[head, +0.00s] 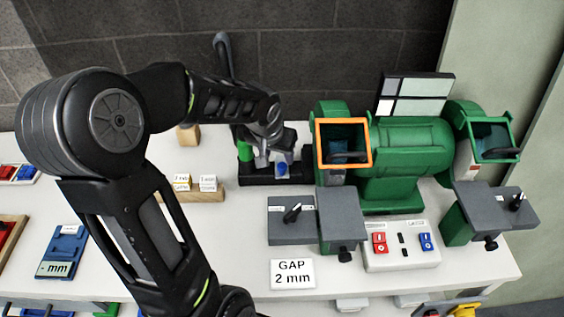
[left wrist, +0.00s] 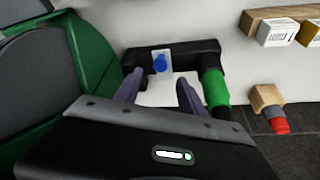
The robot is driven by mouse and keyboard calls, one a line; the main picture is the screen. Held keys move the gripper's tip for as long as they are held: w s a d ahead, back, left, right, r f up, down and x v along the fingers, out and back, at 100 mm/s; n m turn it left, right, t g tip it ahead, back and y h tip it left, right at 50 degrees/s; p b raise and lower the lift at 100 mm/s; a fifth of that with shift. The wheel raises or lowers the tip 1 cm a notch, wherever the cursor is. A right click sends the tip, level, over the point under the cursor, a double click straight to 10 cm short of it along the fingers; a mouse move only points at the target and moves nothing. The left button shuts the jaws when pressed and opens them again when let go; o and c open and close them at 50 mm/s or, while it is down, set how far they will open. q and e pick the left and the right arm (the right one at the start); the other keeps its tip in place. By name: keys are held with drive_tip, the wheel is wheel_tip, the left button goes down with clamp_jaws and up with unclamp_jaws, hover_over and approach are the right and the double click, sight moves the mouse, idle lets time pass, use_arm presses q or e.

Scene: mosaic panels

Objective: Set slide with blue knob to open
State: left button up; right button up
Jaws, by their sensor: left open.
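The blue knob (head: 282,168) sits on a small pale plate on a black base (head: 248,180), left of the green grinder. In the left wrist view the blue knob (left wrist: 159,64) and its plate stand just beyond my fingertips, against the black base (left wrist: 196,50). My left gripper (head: 271,158) is over the base, beside the knob. In the left wrist view the two fingers of my left gripper (left wrist: 160,90) are apart, with nothing between them; the knob lies ahead of the gap. The slide's exact position is hard to tell. My right gripper is not in view.
A green bench grinder (head: 400,150) with an orange-framed shield (head: 343,121) stands close to the right. A green cylinder (left wrist: 214,88) rises beside the base. A "GAP 2 mm" card (head: 292,274) and a switch box (head: 402,262) lie in front. A wooden block with labels (head: 196,195) is left.

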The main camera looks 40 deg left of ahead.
sight(282, 166)
use_arm(q)
drive_tip(key=x, duration=0.7)
drive_tip(key=shift+c, duration=0.3)
clamp_jaws()
idle(1.0)
